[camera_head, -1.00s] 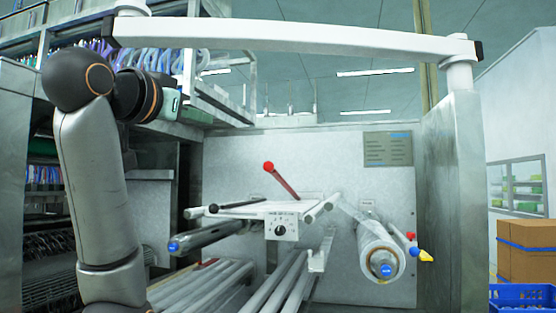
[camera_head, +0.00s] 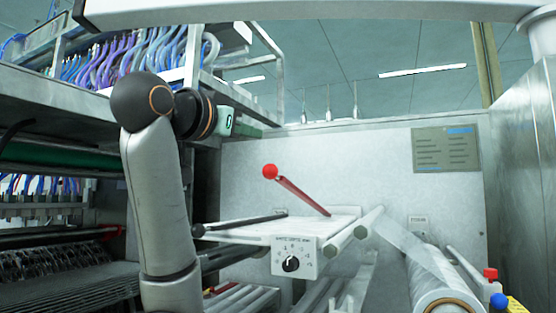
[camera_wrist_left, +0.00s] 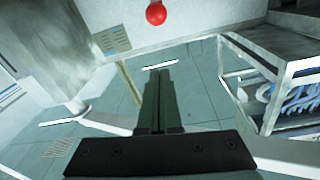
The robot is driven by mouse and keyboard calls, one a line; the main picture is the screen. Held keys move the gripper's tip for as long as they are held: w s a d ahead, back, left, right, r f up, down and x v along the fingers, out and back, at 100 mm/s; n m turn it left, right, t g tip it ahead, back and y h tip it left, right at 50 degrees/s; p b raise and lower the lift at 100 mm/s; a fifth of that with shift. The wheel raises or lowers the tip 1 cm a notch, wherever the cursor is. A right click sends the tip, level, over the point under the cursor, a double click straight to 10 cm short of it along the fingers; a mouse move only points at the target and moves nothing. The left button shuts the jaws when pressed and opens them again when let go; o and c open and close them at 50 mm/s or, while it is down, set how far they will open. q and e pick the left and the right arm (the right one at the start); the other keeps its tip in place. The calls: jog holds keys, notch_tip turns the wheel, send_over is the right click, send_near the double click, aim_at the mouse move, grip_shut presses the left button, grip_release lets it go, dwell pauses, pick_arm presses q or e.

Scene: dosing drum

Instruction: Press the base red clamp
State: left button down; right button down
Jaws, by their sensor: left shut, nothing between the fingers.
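A red lever with a round red knob (camera_head: 270,172) stands tilted above a white panel, its rod running down to the right. The round red knob also shows in the left wrist view (camera_wrist_left: 156,13), at the top edge beyond my fingertips. My left gripper (camera_wrist_left: 160,74) is shut and empty, apart from the knob. I cannot tell which red part is the base clamp. My right gripper is not in view.
A white control box with a black dial (camera_head: 291,264) is below the lever. A film roll (camera_head: 438,285) is at lower right, with a blue knob (camera_head: 499,301) beside it. A rack of blue and purple hoses (camera_head: 130,58) is at upper left. A white beam (camera_head: 320,14) crosses the top.

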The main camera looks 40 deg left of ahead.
pick_arm(q)
jog(key=shift+s+d, duration=0.1)
jog(key=shift+s, duration=0.1)
jog(key=shift+w, duration=0.1)
jog(key=p, duration=0.4)
send_over(272, 166)
jog(key=w, duration=0.1)
jog(key=shift+r, duration=0.4)
jog(key=f, duration=0.1)
jog(key=s+f, duration=0.1)
jog(key=shift+f+b, duration=0.3)
jog(key=shift+s+f, duration=0.35)
jog(key=shift+f, duration=0.4)
